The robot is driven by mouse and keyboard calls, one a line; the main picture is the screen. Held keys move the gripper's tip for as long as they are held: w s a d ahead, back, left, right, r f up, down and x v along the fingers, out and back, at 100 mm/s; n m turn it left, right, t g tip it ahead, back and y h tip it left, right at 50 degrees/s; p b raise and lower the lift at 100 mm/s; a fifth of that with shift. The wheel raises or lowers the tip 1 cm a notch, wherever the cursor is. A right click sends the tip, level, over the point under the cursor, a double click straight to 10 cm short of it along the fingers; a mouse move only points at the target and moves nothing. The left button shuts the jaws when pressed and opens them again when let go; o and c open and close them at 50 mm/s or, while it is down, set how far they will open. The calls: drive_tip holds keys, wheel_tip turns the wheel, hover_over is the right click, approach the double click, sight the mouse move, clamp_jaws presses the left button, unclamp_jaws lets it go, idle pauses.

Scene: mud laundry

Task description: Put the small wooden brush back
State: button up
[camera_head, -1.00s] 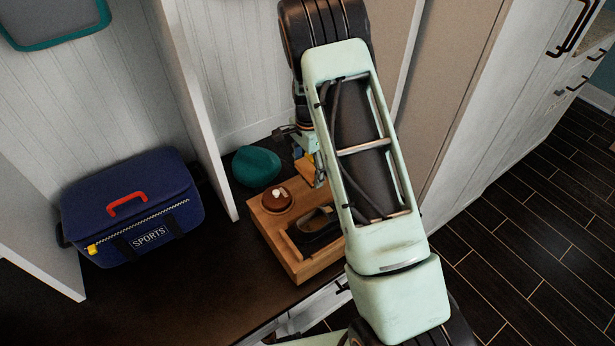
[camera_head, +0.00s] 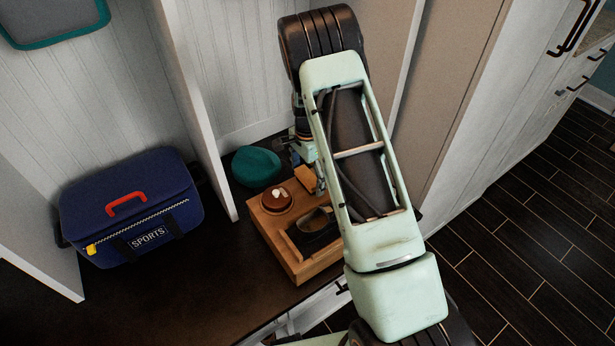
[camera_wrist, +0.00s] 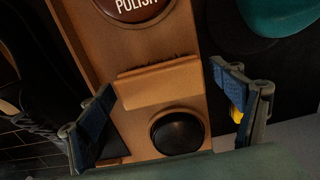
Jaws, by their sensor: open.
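The small wooden brush (camera_wrist: 160,84) is a light wooden block with a dark bristle edge. In the wrist view it lies in the wooden tray (camera_wrist: 82,42), between the polish tin (camera_wrist: 138,8) and a dark round object (camera_wrist: 178,132). My gripper (camera_wrist: 162,80) is open, with one blue-padded finger on each side of the brush in the picture. No contact shows, and the height above the brush is hard to judge. In the head view the brush (camera_head: 306,178) shows partly beside my gripper (camera_head: 312,172); my arm hides the tray's right part.
The tray (camera_head: 292,262) sits on a dark bench with the polish tin (camera_head: 277,200) and a dark item (camera_head: 310,238) in its compartment. A teal item (camera_head: 256,166) is behind it. A blue sports bag (camera_head: 130,208) stands left, beyond a white divider (camera_head: 196,110). Bare bench lies between.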

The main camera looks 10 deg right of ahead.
sight(308, 175)
wheel_tip(308, 175, up, 12)
drive_tip(key=p, duration=0.1)
drive_tip(key=shift+r, duration=0.2)
idle(0.3)
idle(0.4)
